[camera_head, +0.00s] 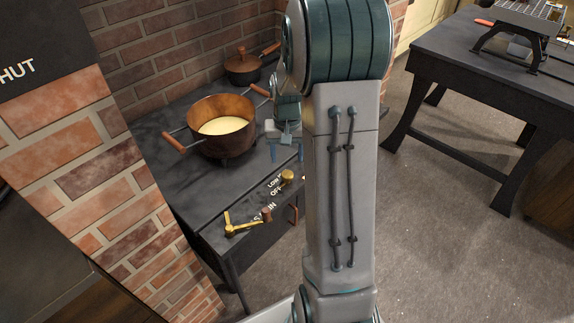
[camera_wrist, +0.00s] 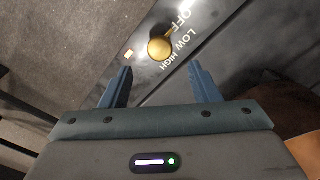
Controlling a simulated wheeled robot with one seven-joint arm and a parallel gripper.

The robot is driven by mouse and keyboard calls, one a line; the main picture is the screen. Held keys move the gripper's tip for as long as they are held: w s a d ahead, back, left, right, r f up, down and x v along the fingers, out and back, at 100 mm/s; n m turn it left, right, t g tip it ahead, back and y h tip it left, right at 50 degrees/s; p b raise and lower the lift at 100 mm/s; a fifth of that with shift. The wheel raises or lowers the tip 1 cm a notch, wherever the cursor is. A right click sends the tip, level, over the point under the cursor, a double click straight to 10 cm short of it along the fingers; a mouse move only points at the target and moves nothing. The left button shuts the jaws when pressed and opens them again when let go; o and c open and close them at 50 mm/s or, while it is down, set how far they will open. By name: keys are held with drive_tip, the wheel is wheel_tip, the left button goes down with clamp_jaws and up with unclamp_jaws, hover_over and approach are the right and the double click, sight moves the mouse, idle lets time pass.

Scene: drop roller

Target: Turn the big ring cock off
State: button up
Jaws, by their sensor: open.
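A round brass knob (camera_head: 287,177) sits on the front panel of the dark stove, beside the words LOW and OFF. In the wrist view the knob (camera_wrist: 158,48) lies beside OFF, LOW and HIGH, with a short brass part extending up-right from it; its exact setting is hard to tell. No label naming the big ring is readable. My gripper (camera_head: 287,152) is open and empty above the stove's front edge. In the wrist view my gripper (camera_wrist: 160,70) has its fingers apart, with the knob between and beyond their tips, apparently untouched.
A brass lever (camera_head: 243,224) sits left of the knob, near partly hidden lettering. A large brown pot (camera_head: 216,139) with pale contents stands on the stove top (camera_head: 187,185). A smaller lidded pot (camera_head: 243,68) stands behind. A brick pillar (camera_head: 95,185) is at left.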

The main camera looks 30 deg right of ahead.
wheel_tip(320, 180, up, 7)
drive_tip(key=shift+f, duration=0.15)
idle(0.4)
drive_tip(key=s+a+r+n+t+p, duration=0.1)
drive_tip(key=s+a+r+n+p, duration=0.1)
drive_tip(key=s+a+r, duration=0.4)
drive_tip(key=s+a+r+n+t+p, duration=0.1)
drive_tip(key=s+a+r+p, duration=0.3)
drive_tip(key=s, duration=0.8)
drive_tip(key=a+r+n, duration=0.1)
drive_tip(key=a+r, duration=0.1)
drive_tip(key=a, duration=0.2)
drive_tip(key=shift+s+r+n+t+p, duration=0.15)
drive_tip(key=shift+s+n+t+p, duration=0.15)
drive_tip(key=shift+t, duration=0.1)
